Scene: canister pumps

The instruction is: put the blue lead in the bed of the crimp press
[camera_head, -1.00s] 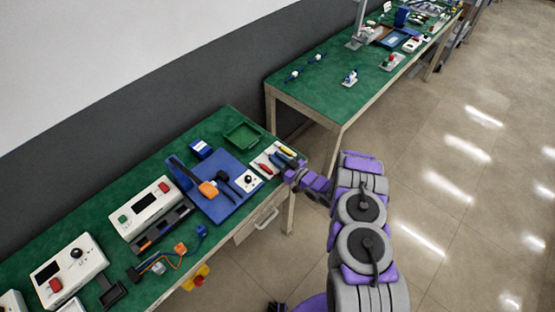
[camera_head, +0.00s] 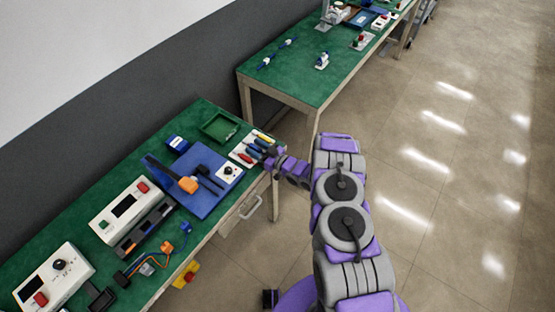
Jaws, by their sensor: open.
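A thin blue lead-like piece with white parts (camera_head: 277,53) lies on the far green table, near its left end. I cannot tell for sure that it is the blue lead. A small white and blue device (camera_head: 322,61) stands to its right, and a tall grey press-like stand (camera_head: 331,14) is farther back; which one is the crimp press I cannot tell. My gripper (camera_head: 268,161) is at the near table's right edge, beside the screwdriver tray, well short of the far table. It is open, looks small and holds nothing that I can see.
The near table carries a blue board (camera_head: 207,178) with an orange-handled tool, a green tray (camera_head: 219,127), a white tray of screwdrivers (camera_head: 243,155), white control boxes (camera_head: 125,209) and orange wiring (camera_head: 157,257). A gap separates the tables. The floor at right is clear.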

